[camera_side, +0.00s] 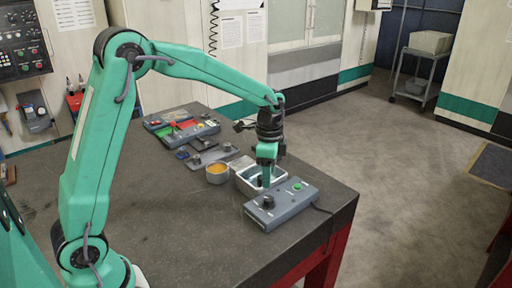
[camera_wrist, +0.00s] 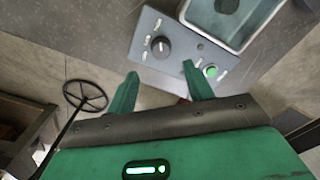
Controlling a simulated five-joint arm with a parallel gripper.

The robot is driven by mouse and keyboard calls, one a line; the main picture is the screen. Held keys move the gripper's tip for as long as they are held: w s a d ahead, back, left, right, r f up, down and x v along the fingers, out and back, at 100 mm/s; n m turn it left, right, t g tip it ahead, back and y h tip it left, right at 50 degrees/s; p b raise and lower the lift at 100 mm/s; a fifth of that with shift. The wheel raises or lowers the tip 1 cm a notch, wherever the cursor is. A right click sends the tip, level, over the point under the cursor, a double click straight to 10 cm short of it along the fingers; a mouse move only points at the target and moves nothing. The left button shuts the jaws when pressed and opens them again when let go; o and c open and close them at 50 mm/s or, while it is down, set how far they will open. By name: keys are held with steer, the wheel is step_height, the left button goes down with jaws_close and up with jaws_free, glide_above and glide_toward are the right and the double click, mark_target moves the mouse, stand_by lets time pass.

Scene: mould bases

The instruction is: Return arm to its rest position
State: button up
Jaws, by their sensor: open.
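My gripper (camera_side: 267,178) hangs at the end of my green arm in the side view, pointing down over the grey control box and the metal tray. In the wrist view my gripper (camera_wrist: 158,82) shows two green fingers set wide apart with nothing between them. The grey control box (camera_side: 272,217) has a black knob and a green button, and it also shows in the wrist view (camera_wrist: 182,58) beyond the fingers. The metal tray (camera_side: 246,184) stands just behind the box. I cannot tell the exact height of the fingertips above the box.
A round cup with orange contents (camera_side: 217,173) stands left of the tray. Grey mould bases with coloured parts (camera_side: 182,127) lie farther back on the dark table (camera_side: 160,220). The table's right edge is close to the control box. The table's front left is clear.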

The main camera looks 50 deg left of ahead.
steer(key=s+r+n+t, duration=0.2)
steer(key=s+r+n, duration=0.2)
steer(key=s+r, duration=0.6)
steer(key=s+r+n+t, duration=0.1)
steer(key=s+n+t, duration=0.2)
steer(key=s, duration=1)
steer(key=shift+s+n, duration=0.4)
steer(key=shift+n, duration=1.2)
steer(key=shift+a, duration=0.1)
